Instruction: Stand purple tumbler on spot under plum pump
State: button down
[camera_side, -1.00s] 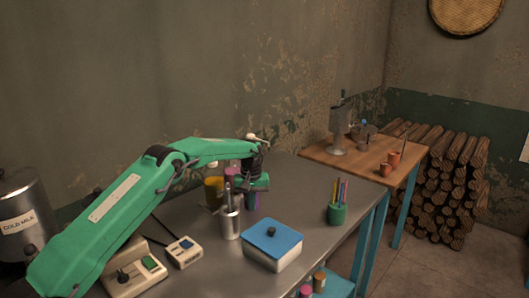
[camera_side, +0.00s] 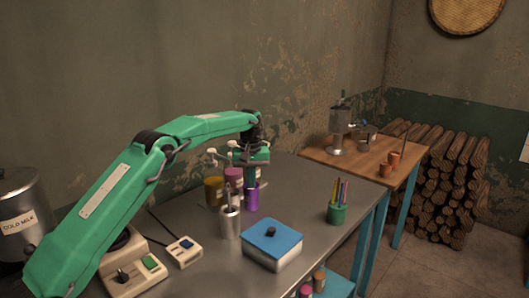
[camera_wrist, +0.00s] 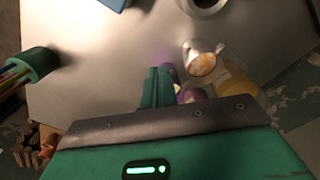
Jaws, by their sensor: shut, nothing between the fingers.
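The purple tumbler (camera_side: 252,199) stands upright on the metal table in the side view, directly below my gripper (camera_side: 250,186). The fingers are shut and point down at its mouth. Whether they touch it or reach inside, I cannot tell. In the wrist view my shut green fingers (camera_wrist: 156,88) hide most of the tumbler, with a purple edge (camera_wrist: 166,56) showing beyond them. A plum-coloured container (camera_side: 233,178), seemingly the plum pump, stands behind and left of the tumbler. It is partly hidden by my gripper and utensils. The spot under it cannot be made out.
A mustard container (camera_side: 213,190) stands left of the plum one. A blue-lidded box (camera_side: 273,245) and green pencil cup (camera_side: 336,213) stand to the right. Bare metal lies between tumbler and pencil cup.

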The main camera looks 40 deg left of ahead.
jog(key=shift+r, duration=0.1)
jog(key=c, duration=1.6)
grip_release()
jog(key=shift+o, duration=1.1)
jog(key=shift+w+a, duration=0.1)
jog(key=shift+w, duration=0.05)
notch_tip(320, 180, up, 2)
jog(key=m+t, duration=0.2)
jog(key=m, duration=0.2)
send_over(258, 195)
jog(key=s, duration=0.1)
jog(key=shift+s+a+r, duration=0.1)
jog(key=shift+a, duration=0.1)
jog(key=shift+f, duration=0.2)
jog(key=shift+w+a+f, duration=0.1)
jog(key=shift+w+f, duration=0.25)
jog(key=shift+f, duration=1.55)
jog(key=shift+w+a+f, duration=0.1)
jog(key=shift+w+f, duration=0.25)
jog(key=shift+f, duration=1.55)
jog(key=shift+w+a+f, duration=0.1)
jog(key=shift+w+f, duration=0.25)
jog(key=shift+f, duration=1.55)
jog(key=shift+c, duration=0.5)
